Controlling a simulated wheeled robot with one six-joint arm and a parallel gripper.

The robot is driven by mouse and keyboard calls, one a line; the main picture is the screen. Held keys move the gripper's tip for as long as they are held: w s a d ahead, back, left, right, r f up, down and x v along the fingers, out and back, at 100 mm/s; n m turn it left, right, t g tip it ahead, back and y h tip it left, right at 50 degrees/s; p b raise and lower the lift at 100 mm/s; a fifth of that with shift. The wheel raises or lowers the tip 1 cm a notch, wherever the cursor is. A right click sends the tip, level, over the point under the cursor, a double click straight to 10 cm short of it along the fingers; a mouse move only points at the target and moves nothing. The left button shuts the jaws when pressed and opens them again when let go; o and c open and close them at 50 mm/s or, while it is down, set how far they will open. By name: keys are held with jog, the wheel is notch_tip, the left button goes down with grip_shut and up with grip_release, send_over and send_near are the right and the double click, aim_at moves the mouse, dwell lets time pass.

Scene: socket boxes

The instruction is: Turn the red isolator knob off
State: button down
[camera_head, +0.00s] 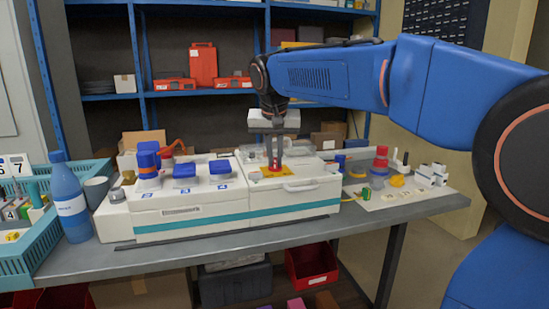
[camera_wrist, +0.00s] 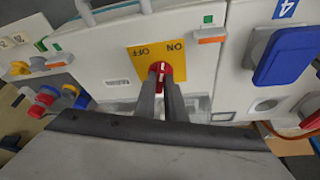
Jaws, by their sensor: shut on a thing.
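The red isolator knob (camera_wrist: 160,68) sits on a yellow plate (camera_wrist: 143,54) marked ON and OFF, which reads upside down in the wrist view. My gripper (camera_wrist: 162,80) is shut on the knob, one finger on each side of it. A pale mark shows on the knob's top, between the two labels; its exact setting is hard to tell. In the head view my gripper (camera_head: 274,155) points straight down at the yellow plate (camera_head: 290,169) on the white socket box (camera_head: 310,193). The fingers hide part of the knob there.
Blue socket covers (camera_head: 184,169) stand left of the plate, one also close by in the wrist view (camera_wrist: 288,55). A bottle (camera_head: 70,200) and a teal crate (camera_head: 40,250) are at the left. Small coloured parts (camera_head: 397,181) lie at the right. A handle (camera_head: 300,187) is at the box's front.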

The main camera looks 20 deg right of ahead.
jog(key=n, duration=0.2)
jog(key=n+y, duration=0.1)
jog(key=n, duration=0.1)
jog(key=n+y, duration=0.1)
jog(key=n, duration=0.1)
jog(key=shift+d, duration=0.25)
jog(key=n+y, duration=0.1)
jog(key=n, duration=0.2)
jog(key=n+g+y, duration=0.1)
jog(key=n, duration=0.2)
jog(key=shift+d+n, duration=0.15)
jog(key=shift+n, duration=0.15)
jog(key=shift+y, duration=0.3)
jog(key=c, duration=1.8)
grip_release()
jog(key=shift+r, duration=0.15)
jog(key=v, duration=1.7)
jog(key=shift+d, duration=0.1)
